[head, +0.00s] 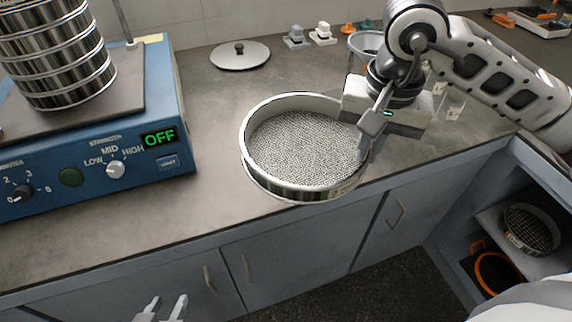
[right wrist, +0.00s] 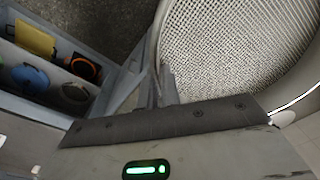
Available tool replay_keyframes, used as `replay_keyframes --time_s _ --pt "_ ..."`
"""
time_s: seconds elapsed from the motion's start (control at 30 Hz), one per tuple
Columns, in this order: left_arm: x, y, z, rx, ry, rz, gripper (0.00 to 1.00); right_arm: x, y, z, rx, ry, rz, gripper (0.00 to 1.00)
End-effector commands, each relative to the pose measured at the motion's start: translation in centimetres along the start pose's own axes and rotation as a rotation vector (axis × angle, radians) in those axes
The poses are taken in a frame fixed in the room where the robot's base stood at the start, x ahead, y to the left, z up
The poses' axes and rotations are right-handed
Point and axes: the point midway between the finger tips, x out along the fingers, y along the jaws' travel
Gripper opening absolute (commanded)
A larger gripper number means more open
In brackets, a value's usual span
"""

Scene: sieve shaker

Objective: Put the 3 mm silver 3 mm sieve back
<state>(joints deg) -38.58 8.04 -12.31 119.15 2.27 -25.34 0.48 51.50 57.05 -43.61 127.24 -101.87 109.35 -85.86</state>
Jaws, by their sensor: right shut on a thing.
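A round silver sieve (head: 303,147) with a fine mesh is in the middle of the head view, over the front part of the counter. A partly hidden label with a green mark is on its front wall. My right gripper (head: 368,132) is shut on the sieve's right rim. The sieve's mesh (right wrist: 235,45) fills the upper right of the right wrist view. I cannot tell whether the sieve touches the counter. My left gripper (head: 163,308) is at the bottom edge of the head view, empty, with its fingers apart.
A blue shaker (head: 90,140) reading OFF stands at left with a sieve stack (head: 52,45). A lid (head: 240,55) lies behind on the counter (head: 205,200). An open shelf (head: 505,225) at lower right holds a coarse sieve (head: 531,229) and an orange-rimmed one (head: 494,275).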

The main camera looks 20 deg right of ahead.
Motion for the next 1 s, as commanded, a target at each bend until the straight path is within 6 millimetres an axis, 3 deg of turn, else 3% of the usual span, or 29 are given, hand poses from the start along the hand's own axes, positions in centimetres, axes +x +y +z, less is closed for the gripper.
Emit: replay_keyframes --time_s 0.03,0.17,0.53,0.7,1.0 --pt "0.6 0.0 0.7 -0.002 0.006 0.004 0.36 0.8 0.7 -0.1 0.06 -0.012 0.018 0.0" --pt "0.5 0.1 0.3 -0.002 0.01 0.008 0.36 0.7 1.0 -0.6 0.141 -0.042 0.043 0.0" --pt "-0.2 -0.1 -0.3 0.021 -0.009 -0.003 0.36 4.8 -4.8 -6.7 0.146 -0.047 0.045 0.0" --pt "-0.3 -0.1 -0.3 0.025 -0.012 -0.005 0.36 8.4 -6.2 -8.4 0.144 -0.046 0.045 0.0" --pt "-0.3 -0.1 -0.2 0.028 -0.016 -0.007 0.36 11.1 -7.5 -9.8 0.144 -0.044 0.045 0.0"
